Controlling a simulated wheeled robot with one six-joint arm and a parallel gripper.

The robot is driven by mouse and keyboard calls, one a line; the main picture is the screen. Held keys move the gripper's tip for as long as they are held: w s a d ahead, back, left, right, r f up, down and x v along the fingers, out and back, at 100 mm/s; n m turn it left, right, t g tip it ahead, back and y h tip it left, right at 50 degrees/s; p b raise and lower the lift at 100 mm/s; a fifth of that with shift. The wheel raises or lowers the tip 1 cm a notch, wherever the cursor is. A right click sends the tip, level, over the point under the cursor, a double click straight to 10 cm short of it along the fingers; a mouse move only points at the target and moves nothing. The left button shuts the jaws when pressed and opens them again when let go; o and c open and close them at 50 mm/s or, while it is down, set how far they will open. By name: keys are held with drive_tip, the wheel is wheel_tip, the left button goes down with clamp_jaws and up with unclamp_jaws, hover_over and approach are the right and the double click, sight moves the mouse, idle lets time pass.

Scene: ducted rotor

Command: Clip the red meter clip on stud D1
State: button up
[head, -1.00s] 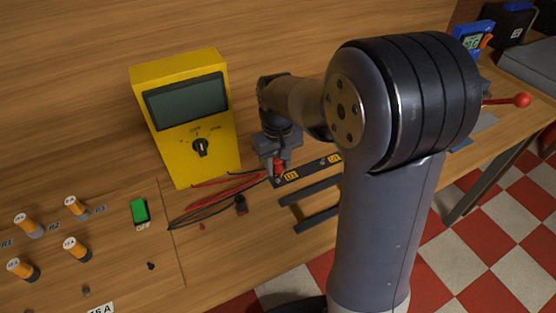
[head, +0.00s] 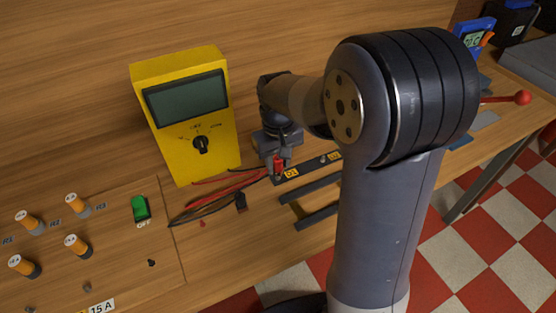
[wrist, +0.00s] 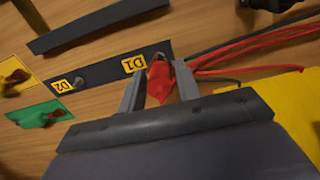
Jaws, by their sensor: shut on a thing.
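The red meter clip (wrist: 160,82) is between the two fingers of my gripper (wrist: 158,88), which is shut on it. In the head view the clip (head: 279,164) shows below my gripper (head: 276,160), at the left end of the dark strip (head: 308,168). The yellow D1 label (wrist: 134,64) lies just left of the clip's tip in the wrist view. The clip's tip is over or at the D1 stud. That stud is mostly hidden, so I cannot tell whether the jaws are around it. The D2 stud (wrist: 78,82) stands bare beside its label (wrist: 62,86).
The yellow meter (head: 190,118) stands left of my gripper, with red and black leads (head: 220,192) on the bench before it. Dark bars (head: 312,190) lie in front of the strip. A fuse panel is at left.

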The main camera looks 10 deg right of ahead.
drive_tip(key=shift+f+b, duration=0.65)
drive_tip(key=shift+f, duration=0.45)
drive_tip(key=o, duration=1)
drive_tip(key=shift+o, duration=0.2)
wheel_tip(320, 180, up, 11)
drive_tip(key=shift+f, duration=0.1)
